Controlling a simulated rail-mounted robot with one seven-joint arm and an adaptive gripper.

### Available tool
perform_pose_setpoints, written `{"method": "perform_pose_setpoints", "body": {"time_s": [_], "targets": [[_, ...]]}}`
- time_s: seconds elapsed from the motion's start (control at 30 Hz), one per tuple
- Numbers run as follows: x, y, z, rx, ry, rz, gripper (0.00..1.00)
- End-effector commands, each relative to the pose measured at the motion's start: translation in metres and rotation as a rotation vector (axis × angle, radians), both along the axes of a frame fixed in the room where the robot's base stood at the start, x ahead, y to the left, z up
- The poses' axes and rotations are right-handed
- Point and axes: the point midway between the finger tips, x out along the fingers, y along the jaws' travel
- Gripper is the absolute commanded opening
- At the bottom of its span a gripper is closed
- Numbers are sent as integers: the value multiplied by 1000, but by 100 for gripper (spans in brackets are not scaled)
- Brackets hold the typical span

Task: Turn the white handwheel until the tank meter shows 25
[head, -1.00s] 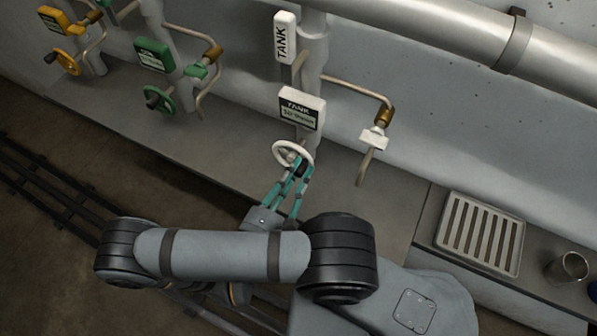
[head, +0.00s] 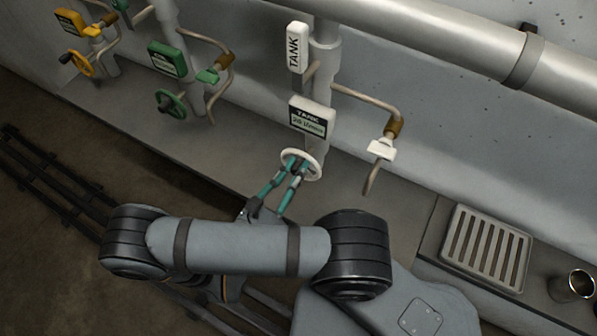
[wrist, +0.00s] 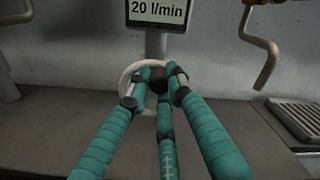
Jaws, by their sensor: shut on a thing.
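The white handwheel (head: 301,164) sits on the front of the TANK pipe, below its meter. My gripper (head: 292,158), with teal fingers, is shut on the handwheel. In the wrist view the fingertips (wrist: 158,80) close around the hub, and the white rim (wrist: 128,76) shows at the left; the fingers hide much of the wheel. The white tank meter (head: 312,118) is too small to read in the head view. In the wrist view its display (wrist: 157,10) reads 20 l/min; its top is cut off.
A green handwheel (head: 171,103) and a yellow one (head: 75,64) stand on pipes to the left. A bent spout with a white tap (head: 381,149) hangs to the right. A slatted drain tray (head: 487,247) and a metal cup (head: 573,285) are at the far right.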

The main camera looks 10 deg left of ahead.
Motion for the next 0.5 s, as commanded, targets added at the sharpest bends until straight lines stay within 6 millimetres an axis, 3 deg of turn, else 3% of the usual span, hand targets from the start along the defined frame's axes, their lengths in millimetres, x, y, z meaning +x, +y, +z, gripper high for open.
{"method": "perform_pose_setpoints", "body": {"time_s": [0.5], "targets": [[1,5,-1,-91,36,5,0]]}}
